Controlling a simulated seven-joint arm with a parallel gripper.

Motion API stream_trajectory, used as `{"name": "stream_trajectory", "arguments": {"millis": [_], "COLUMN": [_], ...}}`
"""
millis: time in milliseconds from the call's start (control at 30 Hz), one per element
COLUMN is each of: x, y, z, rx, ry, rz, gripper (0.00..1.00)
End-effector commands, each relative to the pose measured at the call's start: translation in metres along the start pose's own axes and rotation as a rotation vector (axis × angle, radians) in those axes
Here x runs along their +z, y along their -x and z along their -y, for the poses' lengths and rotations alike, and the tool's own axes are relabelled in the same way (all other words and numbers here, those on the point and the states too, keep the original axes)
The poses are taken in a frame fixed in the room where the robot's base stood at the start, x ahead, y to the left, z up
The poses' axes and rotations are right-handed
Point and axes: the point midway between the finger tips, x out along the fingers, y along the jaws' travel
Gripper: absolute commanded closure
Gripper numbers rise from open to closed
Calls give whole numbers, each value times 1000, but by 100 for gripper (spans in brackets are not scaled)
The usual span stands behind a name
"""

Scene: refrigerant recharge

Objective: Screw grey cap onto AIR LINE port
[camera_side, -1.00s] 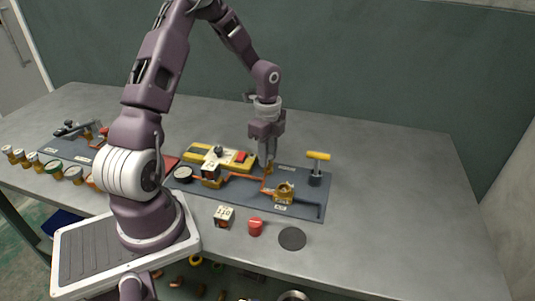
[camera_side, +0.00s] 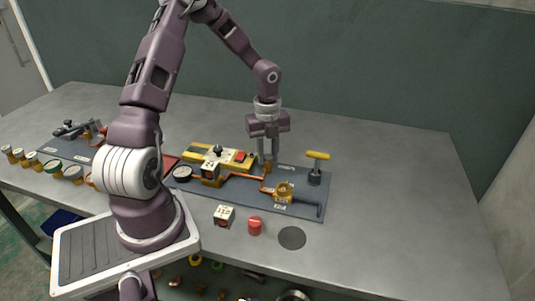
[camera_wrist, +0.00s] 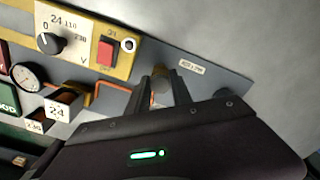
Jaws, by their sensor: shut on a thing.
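My gripper (camera_side: 268,159) points straight down at the back of the grey-blue board, over a brass port (camera_side: 267,168). In the wrist view its two fingers (camera_wrist: 161,98) are close together around a small thing at the port. That thing is mostly hidden; it seems to be the grey cap, and I cannot tell how far it sits on the port. A tan-brass part (camera_wrist: 160,69) shows just beyond the fingers. A small white label (camera_wrist: 192,67) lies beside it, too small to read surely.
A yellow power box (camera_wrist: 85,40) with a knob and red switch is left of the fingers. A gauge (camera_side: 183,173), a brass fitting (camera_side: 284,191) and a yellow-handled post (camera_side: 317,168) stand on the board. A red cap (camera_side: 255,226) and dark disc (camera_side: 292,237) lie in front.

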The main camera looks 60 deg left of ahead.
Motion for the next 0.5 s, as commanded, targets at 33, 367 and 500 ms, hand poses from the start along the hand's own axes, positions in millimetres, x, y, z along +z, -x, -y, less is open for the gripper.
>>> {"name": "stream_trajectory", "arguments": {"millis": [33,367,500], "x": [0,0,0], "y": [-1,-1,-1], "z": [0,0,0], "rx": [1,1,1], "ry": [1,-301,-316], "rz": [0,-1,-1], "gripper": [100,100,70]}}
